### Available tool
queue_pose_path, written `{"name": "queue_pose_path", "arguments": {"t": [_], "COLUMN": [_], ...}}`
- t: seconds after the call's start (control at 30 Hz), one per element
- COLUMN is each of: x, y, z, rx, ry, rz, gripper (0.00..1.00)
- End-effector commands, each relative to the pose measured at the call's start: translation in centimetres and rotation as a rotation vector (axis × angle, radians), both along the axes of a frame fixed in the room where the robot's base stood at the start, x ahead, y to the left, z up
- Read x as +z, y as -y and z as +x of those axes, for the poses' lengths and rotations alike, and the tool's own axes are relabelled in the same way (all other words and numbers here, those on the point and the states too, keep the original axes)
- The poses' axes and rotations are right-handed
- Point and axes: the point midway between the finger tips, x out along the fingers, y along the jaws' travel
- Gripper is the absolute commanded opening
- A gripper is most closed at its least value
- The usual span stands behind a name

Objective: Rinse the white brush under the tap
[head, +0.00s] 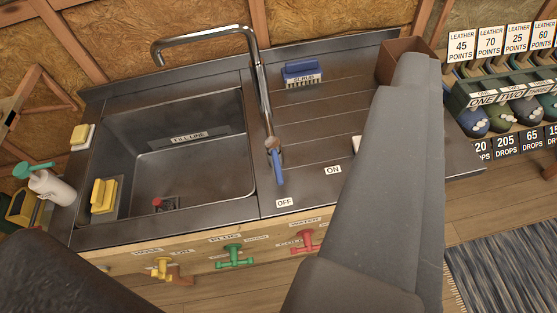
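The metal tap (263,85) rises from the counter, and its curved spout (195,35) reaches left over the sink (195,163). Its blue lever (277,167) points down toward the OFF label (284,202); the ON label (333,170) is to the right. No water shows from the spout. I see no clear white brush. A small white thing (357,144) shows at the left edge of my grey arm, mostly hidden, and I cannot tell what it is. My arm covers the counter's right part, and my gripper's fingers are not visible.
A blue brush (302,71) lies on the ribbed drainboard (318,112). A brown box (402,55) stands at its back right. Yellow (161,268), green (235,256) and red (304,241) handles stick out of the front. A white bottle (52,188) stands left of the sink.

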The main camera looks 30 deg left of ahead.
Motion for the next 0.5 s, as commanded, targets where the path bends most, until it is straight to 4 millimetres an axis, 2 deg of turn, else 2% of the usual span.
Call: {"name": "queue_pose_path", "arguments": {"t": [0.17, 0.3, 0.5], "x": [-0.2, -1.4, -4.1], "y": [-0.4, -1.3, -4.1], "z": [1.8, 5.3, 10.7], "rx": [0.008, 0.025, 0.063], "ry": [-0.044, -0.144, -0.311], "rz": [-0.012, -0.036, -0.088], "gripper": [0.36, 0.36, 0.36]}}
